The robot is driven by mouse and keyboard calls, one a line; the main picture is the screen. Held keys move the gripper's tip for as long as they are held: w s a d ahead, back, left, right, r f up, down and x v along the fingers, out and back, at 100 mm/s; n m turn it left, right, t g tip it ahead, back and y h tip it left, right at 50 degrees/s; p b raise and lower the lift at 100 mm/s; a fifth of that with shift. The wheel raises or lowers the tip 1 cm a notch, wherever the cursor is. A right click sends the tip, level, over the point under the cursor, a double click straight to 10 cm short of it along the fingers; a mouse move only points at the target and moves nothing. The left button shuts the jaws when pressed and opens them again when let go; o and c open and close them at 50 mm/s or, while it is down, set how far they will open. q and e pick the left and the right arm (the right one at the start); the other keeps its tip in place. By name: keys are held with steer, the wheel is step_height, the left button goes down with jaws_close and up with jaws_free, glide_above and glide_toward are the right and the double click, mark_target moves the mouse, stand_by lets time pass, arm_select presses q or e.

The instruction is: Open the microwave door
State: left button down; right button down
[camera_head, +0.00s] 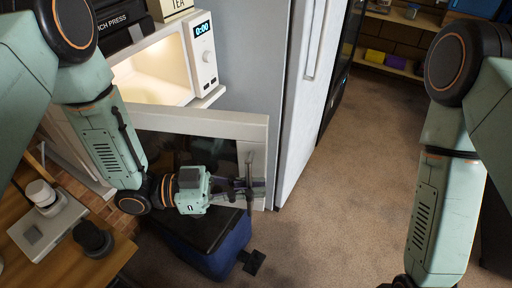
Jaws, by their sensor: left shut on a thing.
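The white microwave (205,60) stands at the upper left, its lit cavity (155,70) in plain view and its display reading 0:00. Its door (205,121) is open, swung out toward me, with a pale frame and dark window. My left gripper (250,186) is at the door's right side, shut on the door handle (249,163), a dark upright bar. The gripper's fingers hide part of the handle. My right arm comes down at the right; its gripper is out of the frame.
A grey-white fridge (300,100) stands right of the microwave. A blue cooler-like box with a dark lid (215,245) sits on the floor below the door. A wooden table (75,265) is at lower left. Brown carpet (350,190) is clear in the middle.

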arm_select(q)
steer(key=s+a+m+g+p, duration=0.1)
steer(key=s+a+m+g, duration=0.1)
steer(key=s, duration=0.6)
steer(key=shift+a+g, duration=0.25)
steer(key=shift+g, duration=0.55)
steer(key=c, duration=1.4)
jaws_free()
steer(key=shift+a, duration=0.2)
steer(key=shift+c, duration=0.2)
steer(key=shift+s+d, duration=0.1)
steer(key=shift+d, duration=0.1)
steer(key=shift+a, duration=0.1)
steer(key=w+a, duration=0.1)
steer(key=a, duration=1.1)
steer(key=shift+w, duration=0.15)
